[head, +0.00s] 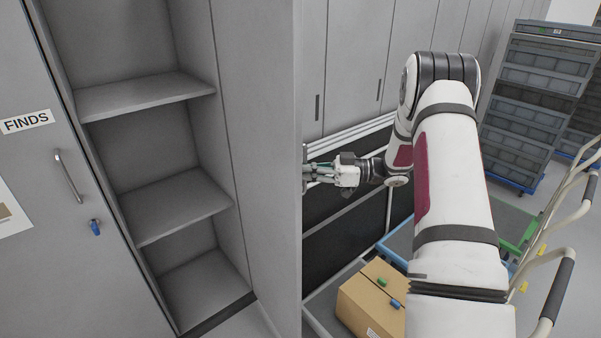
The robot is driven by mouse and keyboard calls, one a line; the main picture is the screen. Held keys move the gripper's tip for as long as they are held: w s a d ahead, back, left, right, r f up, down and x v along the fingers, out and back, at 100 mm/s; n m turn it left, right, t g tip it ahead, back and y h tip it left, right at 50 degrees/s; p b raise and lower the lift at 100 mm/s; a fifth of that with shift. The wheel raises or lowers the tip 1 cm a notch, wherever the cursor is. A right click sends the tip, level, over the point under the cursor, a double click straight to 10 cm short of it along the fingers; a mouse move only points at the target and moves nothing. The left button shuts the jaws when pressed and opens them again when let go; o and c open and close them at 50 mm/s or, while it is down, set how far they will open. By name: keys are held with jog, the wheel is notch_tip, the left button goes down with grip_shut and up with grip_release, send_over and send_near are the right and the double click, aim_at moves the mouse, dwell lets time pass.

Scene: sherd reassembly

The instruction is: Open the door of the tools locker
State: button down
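An open locker with grey shelves (170,208) stands left of centre. A grey door panel (262,130) stands swung out at its right side, its inner face towards me. I take this for the tools locker, but no tools label shows. My gripper (310,174) is on the far, outer side of this panel, close to its free edge. A small dark piece (304,152), perhaps the door's handle, shows at the fingertips. The fingers are small and partly hidden by the panel's edge, so I cannot tell whether they grip it.
The shut FINDS locker door (60,215) is at the left, with a handle and blue key (95,227). A cardboard box (371,300) sits low at the right by a trolley (553,255). Stacked grey crates (535,100) stand behind. The visible shelves are empty.

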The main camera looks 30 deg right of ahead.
jog(key=shift+s, duration=0.1)
jog(key=c, duration=1.7)
grip_release()
jog(key=v, duration=1.2)
